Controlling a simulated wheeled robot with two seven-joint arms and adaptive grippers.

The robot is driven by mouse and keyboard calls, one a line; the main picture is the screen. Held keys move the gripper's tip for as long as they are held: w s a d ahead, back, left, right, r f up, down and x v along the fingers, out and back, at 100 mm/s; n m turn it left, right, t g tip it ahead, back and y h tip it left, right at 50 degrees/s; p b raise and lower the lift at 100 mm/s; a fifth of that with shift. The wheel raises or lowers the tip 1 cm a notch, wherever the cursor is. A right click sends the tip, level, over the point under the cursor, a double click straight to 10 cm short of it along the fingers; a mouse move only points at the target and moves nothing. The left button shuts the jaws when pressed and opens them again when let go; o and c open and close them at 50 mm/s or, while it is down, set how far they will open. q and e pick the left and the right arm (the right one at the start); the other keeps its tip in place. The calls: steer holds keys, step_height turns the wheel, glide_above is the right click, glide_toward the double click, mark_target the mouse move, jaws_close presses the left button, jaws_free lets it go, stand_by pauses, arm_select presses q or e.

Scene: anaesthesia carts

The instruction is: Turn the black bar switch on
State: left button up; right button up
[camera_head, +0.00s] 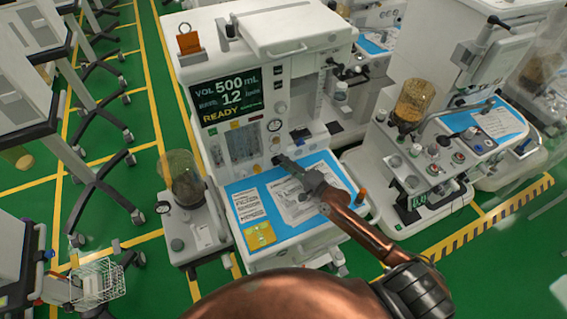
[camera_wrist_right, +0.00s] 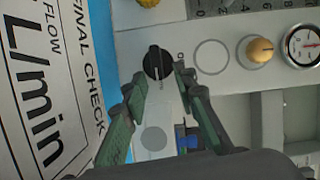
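The black bar switch (camera_wrist_right: 157,62) is a round black knob with a raised bar, on the pale front panel of the anaesthesia cart (camera_head: 262,113). In the wrist view my right gripper (camera_wrist_right: 158,76) is open. Its two fingertips stand to either side of the switch's lower part; whether they touch it I cannot tell. In the head view my right gripper (camera_head: 284,163) reaches the panel just above the blue worktop, and the switch is hard to make out behind it. My left gripper is not in view.
A yellow knob (camera_wrist_right: 259,49) and a round gauge (camera_wrist_right: 303,45) sit on the same panel. The blue worktop (camera_head: 247,188) holds printed sheets. A glass canister (camera_head: 181,178) stands at the left, and another cart (camera_head: 443,153) at the right.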

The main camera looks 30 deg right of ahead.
steer(key=v, duration=1.1)
steer(key=shift+s+d, duration=0.15)
steer(key=shift+s, duration=0.2)
